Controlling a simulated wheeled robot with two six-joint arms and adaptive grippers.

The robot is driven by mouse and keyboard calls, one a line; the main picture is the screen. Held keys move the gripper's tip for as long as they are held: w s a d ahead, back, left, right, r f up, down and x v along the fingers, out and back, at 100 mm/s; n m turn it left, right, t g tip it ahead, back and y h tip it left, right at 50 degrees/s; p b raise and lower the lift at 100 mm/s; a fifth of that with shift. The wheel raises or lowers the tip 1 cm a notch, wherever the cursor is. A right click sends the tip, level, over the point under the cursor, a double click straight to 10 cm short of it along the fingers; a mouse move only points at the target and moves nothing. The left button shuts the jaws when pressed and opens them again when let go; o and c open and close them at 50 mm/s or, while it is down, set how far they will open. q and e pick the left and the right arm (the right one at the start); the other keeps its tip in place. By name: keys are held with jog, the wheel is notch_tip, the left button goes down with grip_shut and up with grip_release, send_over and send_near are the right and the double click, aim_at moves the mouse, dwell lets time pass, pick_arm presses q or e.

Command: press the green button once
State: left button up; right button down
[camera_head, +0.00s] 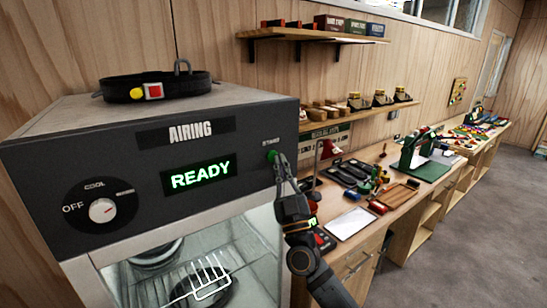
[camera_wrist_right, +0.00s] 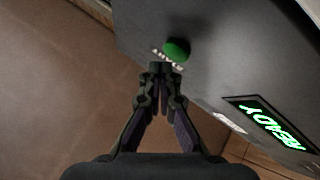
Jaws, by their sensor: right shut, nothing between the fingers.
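The green button (camera_head: 272,156) sits at the right end of the dark front panel (camera_head: 150,165) of the airing cabinet, under a small label. In the right wrist view the button (camera_wrist_right: 177,50) is a round green knob just beyond my fingertips. My right gripper (camera_head: 280,165) is shut and empty, with its tips right at the button in the head view. In the right wrist view the shut tips (camera_wrist_right: 160,68) appear just short of the button; I cannot tell whether they touch it. The display (camera_head: 198,175) reads READY in green. My left gripper is not in view.
A dial (camera_head: 102,210) is on the panel's left. A black belt (camera_head: 155,87) lies on top of the cabinet. A wire rack (camera_head: 200,280) shows behind its glass. A workbench (camera_head: 400,195) with tools runs along the wall to the right, under shelves (camera_head: 310,35). The floor at right is clear.

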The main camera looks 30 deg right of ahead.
jog(key=shift+w, duration=0.35)
jog(key=shift+w+a, duration=0.1)
jog(key=shift+w, duration=0.3)
dwell(0.6)
jog(key=shift+s+p, duration=0.75)
jog(key=shift+s, duration=0.1)
jog(key=s+p, duration=0.2)
jog(key=s, duration=0.1)
jog(key=s+p, duration=0.1)
jog(key=s, duration=0.1)
jog(key=shift+d+p, duration=0.25)
jog(key=shift+p, duration=0.05)
